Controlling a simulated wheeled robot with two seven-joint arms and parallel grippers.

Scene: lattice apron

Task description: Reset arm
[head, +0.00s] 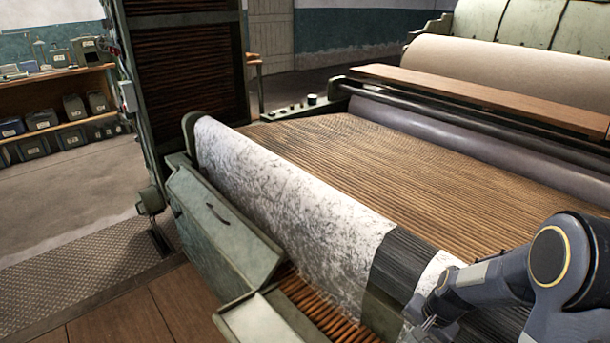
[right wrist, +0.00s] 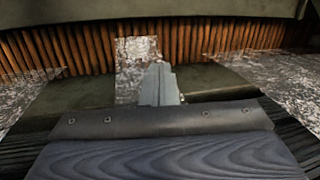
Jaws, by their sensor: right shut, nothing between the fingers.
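My right arm comes in from the right in the head view. Its gripper (head: 428,318) is low over the near end of the white, dark-speckled roller (head: 290,190), next to a dark ribbed band (head: 390,270) around it. In the right wrist view the fingers (right wrist: 160,82) are together, shut and empty. They point toward a pale speckled patch (right wrist: 137,52) in front of a row of brown slats (right wrist: 75,50). I cannot tell whether the fingertips touch anything. My left gripper is not in view.
The machine's slatted apron (head: 400,165) stretches behind the roller, with a wooden board (head: 480,92) across it. A green metal housing (head: 222,235) stands at the roller's left. Floor is open at left.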

